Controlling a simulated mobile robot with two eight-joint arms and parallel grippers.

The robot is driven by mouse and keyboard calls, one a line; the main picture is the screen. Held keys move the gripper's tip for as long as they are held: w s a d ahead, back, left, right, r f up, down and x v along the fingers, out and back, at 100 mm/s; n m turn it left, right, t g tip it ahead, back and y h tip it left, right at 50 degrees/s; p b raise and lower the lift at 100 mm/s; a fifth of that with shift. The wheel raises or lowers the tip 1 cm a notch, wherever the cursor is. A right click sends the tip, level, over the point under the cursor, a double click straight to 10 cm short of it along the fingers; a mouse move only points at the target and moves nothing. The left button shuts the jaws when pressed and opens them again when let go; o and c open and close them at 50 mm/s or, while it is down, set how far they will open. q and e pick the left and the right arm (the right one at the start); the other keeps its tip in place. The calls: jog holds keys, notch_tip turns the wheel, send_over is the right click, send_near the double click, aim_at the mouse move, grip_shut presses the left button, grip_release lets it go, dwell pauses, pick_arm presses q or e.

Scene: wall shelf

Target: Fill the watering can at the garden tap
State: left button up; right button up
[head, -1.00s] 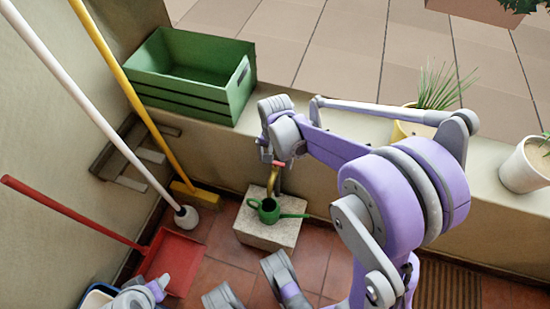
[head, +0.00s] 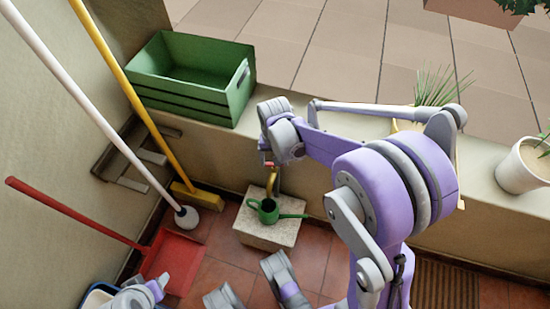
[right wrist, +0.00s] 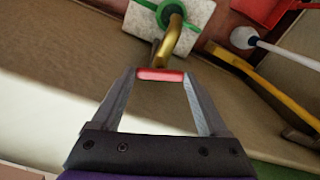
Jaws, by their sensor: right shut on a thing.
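The green watering can (head: 268,211) stands upright on a pale stone block, under the brass tap (head: 273,181). Its long spout points right in the head view. In the right wrist view the can (right wrist: 172,17) is partly cut off by the top edge, and the tap (right wrist: 172,42) curves over it. My right gripper (right wrist: 161,77) is shut on the tap's red handle (right wrist: 161,75), which lies between its fingertips. In the head view the right gripper (head: 268,160) is mostly hidden behind its wrist. No water can be made out.
The stone block (head: 256,233) stands against the low wall. A green crate (head: 185,103) and potted plants (head: 522,168) sit on the ledge. A yellow broom (head: 122,85), a white pole (head: 100,125) and a red dustpan (head: 172,262) are at left.

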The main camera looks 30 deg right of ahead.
jog(key=shift+n, duration=0.6)
jog(key=o, duration=1.2)
jog(key=shift+o, duration=0.2)
notch_tip(320, 180, up, 11)
jog(key=p, duration=0.3)
jog(key=shift+f, duration=0.1)
